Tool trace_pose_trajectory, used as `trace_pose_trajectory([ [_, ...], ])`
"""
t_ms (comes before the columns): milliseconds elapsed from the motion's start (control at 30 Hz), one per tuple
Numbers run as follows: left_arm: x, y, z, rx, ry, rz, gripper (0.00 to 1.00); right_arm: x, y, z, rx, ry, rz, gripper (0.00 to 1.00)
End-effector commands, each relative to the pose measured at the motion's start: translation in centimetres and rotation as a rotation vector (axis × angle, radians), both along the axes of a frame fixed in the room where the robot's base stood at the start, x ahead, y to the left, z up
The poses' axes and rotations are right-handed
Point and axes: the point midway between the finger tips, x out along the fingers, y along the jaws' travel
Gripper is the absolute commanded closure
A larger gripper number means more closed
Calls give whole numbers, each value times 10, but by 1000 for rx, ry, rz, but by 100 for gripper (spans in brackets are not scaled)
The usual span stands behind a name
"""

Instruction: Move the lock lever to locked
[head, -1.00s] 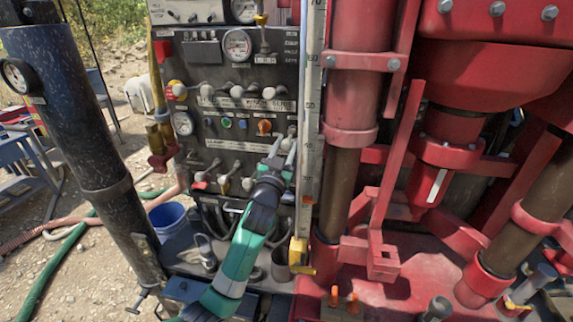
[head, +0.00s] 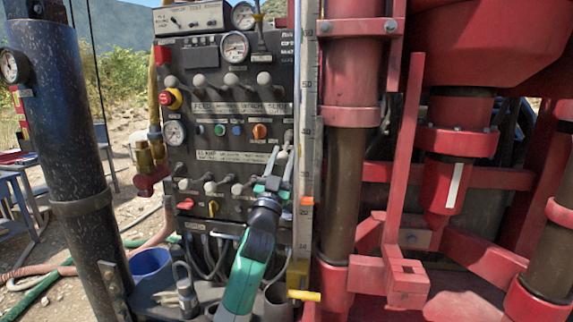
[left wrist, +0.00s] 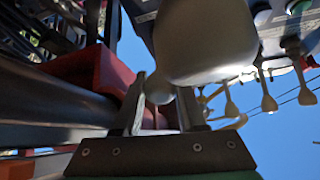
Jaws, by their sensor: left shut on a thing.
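My left gripper (head: 280,165) reaches up to the right edge of the dark control panel (head: 212,118), its two thin fingers pointing at the panel. It is shut on a pale-knobbed lever (head: 283,154) at the right end, above the lower lever row. In the left wrist view, a small pale knob (left wrist: 158,88) sits between the fingers (left wrist: 160,105), and a large pale knob (left wrist: 205,40) looms close in front. I cannot read a label that marks the held lever as the lock lever. My right gripper is not in view.
Lower-row levers (head: 210,187) stand left of my gripper. A measuring scale (head: 305,120) and red mast parts (head: 350,60) stand close on its right. A black post (head: 70,150) is at left. A blue bucket (head: 150,265) sits below.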

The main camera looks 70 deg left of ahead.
Motion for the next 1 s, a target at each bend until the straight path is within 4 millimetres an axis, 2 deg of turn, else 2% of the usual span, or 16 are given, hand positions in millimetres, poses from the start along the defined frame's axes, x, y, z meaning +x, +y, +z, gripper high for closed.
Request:
trace_pose_trajectory([
  [33,1,3,-6,-11,7,2,100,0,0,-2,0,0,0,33],
  [400,1,4,-7,-15,11,3,100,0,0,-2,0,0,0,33],
  [433,1,4,-7,-15,11,3,56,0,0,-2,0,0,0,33],
  [500,1,3,-7,-14,10,3,48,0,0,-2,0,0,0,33],
  [833,-3,-2,-8,-8,6,2,48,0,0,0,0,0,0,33],
  [1000,-18,-22,-28,-10,7,1,48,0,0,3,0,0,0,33],
])
